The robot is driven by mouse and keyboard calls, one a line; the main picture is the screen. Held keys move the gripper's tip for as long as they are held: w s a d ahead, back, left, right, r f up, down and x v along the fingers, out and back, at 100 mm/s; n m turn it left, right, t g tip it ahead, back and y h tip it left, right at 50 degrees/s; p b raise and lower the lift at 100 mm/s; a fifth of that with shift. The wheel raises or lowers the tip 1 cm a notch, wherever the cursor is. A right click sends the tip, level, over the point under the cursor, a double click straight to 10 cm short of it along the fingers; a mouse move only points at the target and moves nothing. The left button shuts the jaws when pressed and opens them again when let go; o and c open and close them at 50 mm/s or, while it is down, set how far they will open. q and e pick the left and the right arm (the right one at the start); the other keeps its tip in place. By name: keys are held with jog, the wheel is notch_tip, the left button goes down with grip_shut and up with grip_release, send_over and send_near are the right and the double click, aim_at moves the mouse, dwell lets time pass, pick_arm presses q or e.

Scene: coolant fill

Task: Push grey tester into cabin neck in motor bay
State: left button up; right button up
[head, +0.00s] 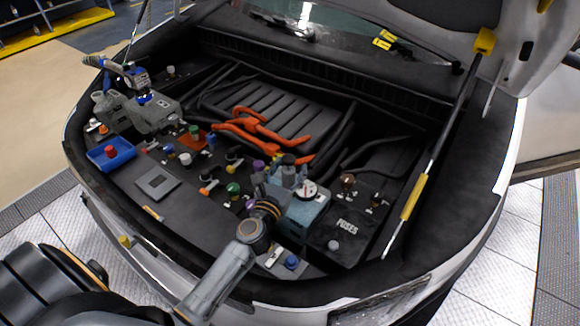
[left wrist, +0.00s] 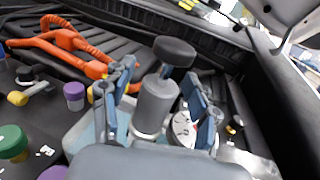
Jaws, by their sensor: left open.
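The grey tester (left wrist: 153,105) is a grey cylinder with a black knob on top. It stands upright between the two spread fingers of my left gripper (left wrist: 155,112) in the left wrist view, with gaps beside it. In the head view the tester (head: 289,170) rises above a light blue block (head: 303,213), with my left gripper (head: 284,182) around it. A round white dial (left wrist: 183,130) sits just right of the tester. My right gripper is not in view.
Orange cables (head: 255,128) cross the bay behind. Several coloured caps crowd the panel left of the block. A fuse box (head: 345,225) lies to the right, with a strut (head: 430,160) beyond. A blue tray (head: 110,152) and grey vessels (head: 152,113) are at far left.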

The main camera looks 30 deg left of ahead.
pick_arm(q)
jog(key=s, duration=0.4)
jog(key=s+d, duration=0.1)
jog(key=s, duration=0.2)
jog(key=shift+r, duration=0.1)
jog(key=shift+o, duration=0.2)
jog(key=shift+a, duration=0.1)
